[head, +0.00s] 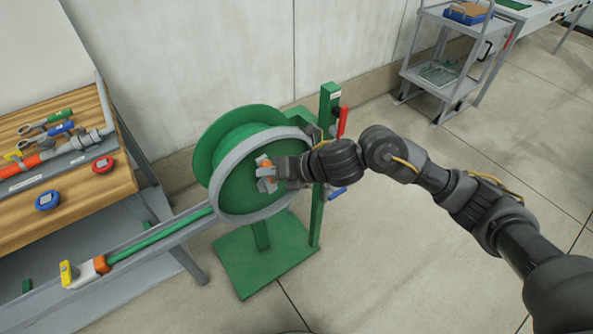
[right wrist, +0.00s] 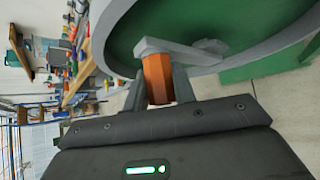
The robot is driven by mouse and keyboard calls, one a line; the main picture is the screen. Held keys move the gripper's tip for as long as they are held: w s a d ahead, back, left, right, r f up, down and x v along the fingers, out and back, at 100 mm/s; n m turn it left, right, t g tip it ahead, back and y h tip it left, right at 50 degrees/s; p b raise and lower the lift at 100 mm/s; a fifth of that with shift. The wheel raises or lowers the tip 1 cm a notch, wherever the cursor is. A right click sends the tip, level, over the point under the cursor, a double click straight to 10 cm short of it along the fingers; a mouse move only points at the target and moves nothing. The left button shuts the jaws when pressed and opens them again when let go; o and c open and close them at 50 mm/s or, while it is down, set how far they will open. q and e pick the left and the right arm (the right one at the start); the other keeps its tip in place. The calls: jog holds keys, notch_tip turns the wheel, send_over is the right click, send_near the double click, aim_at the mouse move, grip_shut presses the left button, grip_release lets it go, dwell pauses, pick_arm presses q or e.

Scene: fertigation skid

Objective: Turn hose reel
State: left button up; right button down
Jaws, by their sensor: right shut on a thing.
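The green hose reel (head: 235,190) with a grey rim stands on a green post and base plate in the middle of the head view. Its disc also fills the upper part of the right wrist view (right wrist: 240,25). A grey crank arm (right wrist: 185,52) on the disc carries an orange handle (right wrist: 157,78). My right gripper (head: 268,174) is at the reel's face and is shut on the orange handle, with one finger on each side of it in the right wrist view. The fingers partly hide the handle. My left gripper is not in view.
A wooden workbench (head: 110,187) with tools and valves stands at the left. A grey rail (head: 150,250) with a green hose runs from the reel to the lower left. A grey cart (head: 430,75) stands at the back right. Floor at the right is clear.

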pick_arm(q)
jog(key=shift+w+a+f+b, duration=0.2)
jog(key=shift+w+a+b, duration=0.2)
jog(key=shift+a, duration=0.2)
pick_arm(e)
jog(key=s+a+f+n+t+h, duration=0.3)
jog(key=s+a+f+h, duration=0.2)
jog(key=a+f+h, duration=0.1)
notch_tip(320, 180, down, 3)
jog(key=shift+a+r+n, duration=0.1)
jog(key=shift+a+n, duration=0.3)
jog(key=shift+a, duration=0.35)
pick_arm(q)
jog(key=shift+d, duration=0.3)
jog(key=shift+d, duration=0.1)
pick_arm(e)
jog(key=c, duration=1.1)
grip_release()
jog(key=shift+c, duration=0.2)
